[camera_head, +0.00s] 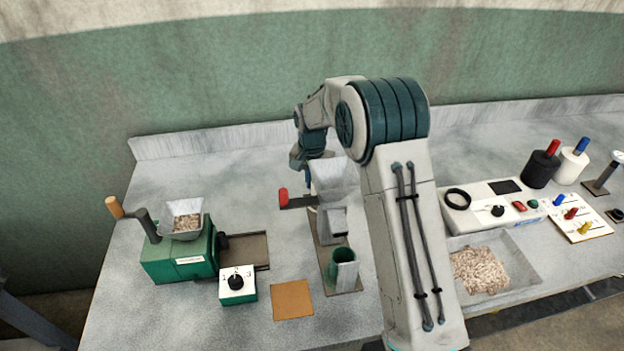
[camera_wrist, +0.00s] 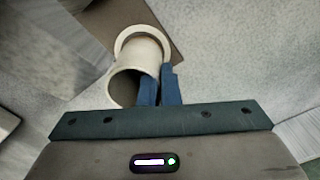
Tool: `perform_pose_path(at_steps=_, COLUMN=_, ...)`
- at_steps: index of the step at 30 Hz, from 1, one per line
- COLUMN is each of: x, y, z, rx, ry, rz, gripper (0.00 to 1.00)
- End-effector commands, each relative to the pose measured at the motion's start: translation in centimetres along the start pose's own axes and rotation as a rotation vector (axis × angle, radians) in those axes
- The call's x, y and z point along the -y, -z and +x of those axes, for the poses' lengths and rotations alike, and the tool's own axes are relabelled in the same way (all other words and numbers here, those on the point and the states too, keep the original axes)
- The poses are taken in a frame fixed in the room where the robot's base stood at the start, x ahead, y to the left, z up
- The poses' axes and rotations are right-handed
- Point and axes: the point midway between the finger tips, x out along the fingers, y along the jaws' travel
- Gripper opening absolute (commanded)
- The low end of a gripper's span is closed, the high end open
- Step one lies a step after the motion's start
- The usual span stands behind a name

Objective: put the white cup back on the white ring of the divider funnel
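The white cup (camera_wrist: 146,60) shows in the wrist view, its dark open mouth facing the camera. The white ring (camera_wrist: 122,42) is at the cup's far end; I cannot tell whether the cup is fully seated on it. My gripper (camera_wrist: 159,77) has its two blue fingers on either side of the cup's right wall, close together, and appears shut on it. In the head view my arm hides the cup and the ring. A red-tipped lever (camera_head: 283,196) sticks out left from the stand where my gripper is.
A green cup (camera_head: 343,268) stands on a brown base plate in front of my gripper. To the left are a green mill (camera_head: 178,262), a dial box (camera_head: 237,286) and a brown mat (camera_head: 292,300). A grain tray (camera_head: 521,268) and a white control box (camera_head: 492,214) are right.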

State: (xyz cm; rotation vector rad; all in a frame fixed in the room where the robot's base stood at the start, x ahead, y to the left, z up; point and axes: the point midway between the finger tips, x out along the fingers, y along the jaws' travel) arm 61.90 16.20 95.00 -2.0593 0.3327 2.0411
Motion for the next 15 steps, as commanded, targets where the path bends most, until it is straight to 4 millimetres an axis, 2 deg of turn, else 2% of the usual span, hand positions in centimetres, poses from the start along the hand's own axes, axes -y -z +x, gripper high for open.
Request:
perform_pose_path(at_steps=9, x=0.02, y=0.01, z=0.37, rx=-0.001, ry=0.000, rz=0.000, gripper=0.00)
perform_pose_path(at_steps=12, x=0.02, y=0.01, z=0.23, rx=-0.001, ry=0.001, rz=0.000, gripper=0.25)
perform_pose_path(at_steps=15, x=0.02, y=0.01, z=0.22, rx=-0.001, ry=0.001, rz=0.000, gripper=0.25)
